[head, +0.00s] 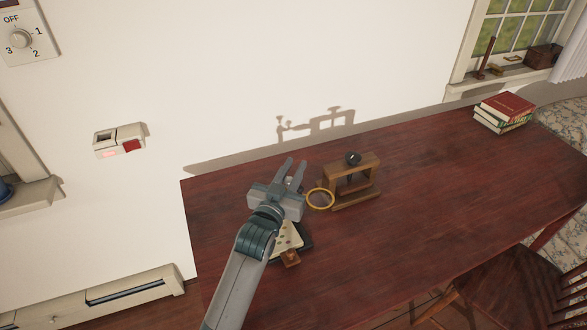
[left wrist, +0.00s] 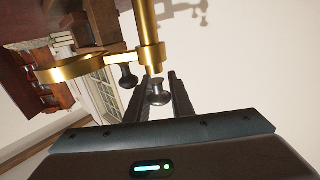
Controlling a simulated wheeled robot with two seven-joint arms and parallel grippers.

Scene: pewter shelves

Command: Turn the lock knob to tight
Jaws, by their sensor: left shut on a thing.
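My left gripper (head: 295,163) reaches over the table beside a wooden stand (head: 368,168) and a brass ring (head: 320,208). In the left wrist view, a small dark grey knob (left wrist: 157,94) sits between the two fingers (left wrist: 158,80), and the gripper is shut on it. The knob lies just below the end of an upright brass rod (left wrist: 148,28). The brass ring (left wrist: 62,74) joins this rod by an arm. A second dark knob (left wrist: 128,79) shows to the left, apart from the fingers. In the head view the held knob cannot be made out. No tight mark is readable. My right gripper is not in view.
A black knob (head: 353,158) tops the wooden stand. A cream dotted piece (head: 288,240) and a small wooden block (head: 291,259) lie under my left arm. Books (head: 505,108) stand at the far right. A dial (head: 20,38) is on the wall.

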